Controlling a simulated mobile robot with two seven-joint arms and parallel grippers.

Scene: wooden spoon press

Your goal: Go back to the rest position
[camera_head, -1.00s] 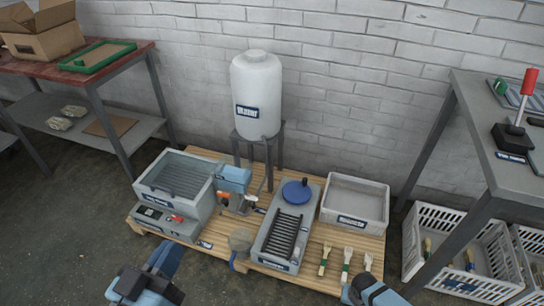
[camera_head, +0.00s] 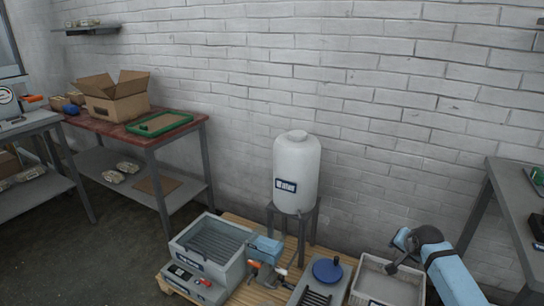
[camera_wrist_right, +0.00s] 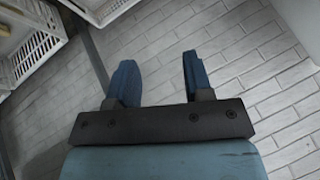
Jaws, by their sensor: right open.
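My right gripper (camera_head: 398,252) is at the lower right of the head view, raised in front of the brick wall and above the grey bin (camera_head: 388,284). In the right wrist view its two blue fingers (camera_wrist_right: 157,75) stand apart with nothing between them, so it is open and empty. My left gripper is outside the head view.
A wooden pallet (camera_head: 240,220) at the bottom carries a grey machine (camera_head: 212,245), a white water tank (camera_head: 297,175) on a stand and a blue-knobbed device (camera_head: 327,270). A grey table (camera_head: 505,190) stands right. A red-topped table (camera_head: 150,138) stands left.

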